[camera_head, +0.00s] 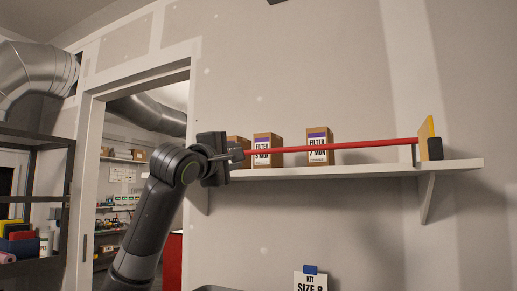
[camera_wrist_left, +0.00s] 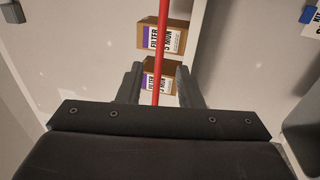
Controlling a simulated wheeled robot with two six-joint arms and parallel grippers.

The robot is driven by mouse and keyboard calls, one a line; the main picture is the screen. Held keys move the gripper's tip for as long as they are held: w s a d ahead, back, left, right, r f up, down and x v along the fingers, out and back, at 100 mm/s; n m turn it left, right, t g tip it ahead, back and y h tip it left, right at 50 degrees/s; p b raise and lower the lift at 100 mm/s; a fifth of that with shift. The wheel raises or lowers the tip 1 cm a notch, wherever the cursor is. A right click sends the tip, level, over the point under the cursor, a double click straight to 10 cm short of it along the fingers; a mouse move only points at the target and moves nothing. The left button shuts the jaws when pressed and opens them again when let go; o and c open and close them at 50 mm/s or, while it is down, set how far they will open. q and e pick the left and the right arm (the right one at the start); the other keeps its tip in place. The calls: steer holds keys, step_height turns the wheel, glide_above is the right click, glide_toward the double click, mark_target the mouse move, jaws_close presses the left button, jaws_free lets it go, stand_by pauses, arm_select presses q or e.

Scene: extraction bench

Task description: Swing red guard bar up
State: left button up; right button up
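The red guard bar (camera_head: 350,145) runs nearly level across the front of the wall shelf. Its right end meets a yellow bracket (camera_head: 427,138) with a dark block, and its left end reaches my left gripper (camera_head: 236,154). In the left wrist view the bar (camera_wrist_left: 162,60) runs between the two fingers of my left gripper (camera_wrist_left: 160,88), with a visible gap on each side. The fingers are apart and do not appear to touch the bar. The bar's left tip is hidden by the gripper. My right gripper is not in view.
The white shelf (camera_head: 370,169) holds filter boxes (camera_head: 319,146) behind the bar; one is partly hidden by my gripper. A "KIT SIZE 8" card (camera_head: 310,281) is below. A doorway (camera_head: 85,190) and dark rack (camera_head: 35,203) stand left. The wall above the bar is clear.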

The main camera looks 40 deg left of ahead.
mark_target(257, 152)
arm_select(q)
steer(key=p+x, duration=0.6)
steer(key=x, duration=0.6)
steer(key=shift+w+r, duration=0.1)
steer(key=shift+w, duration=0.3)
steer(key=shift+w+a+p, duration=0.25)
steer(key=shift+w+p, duration=0.25)
steer(key=shift+w, duration=0.1)
steer(key=shift+c, duration=0.2)
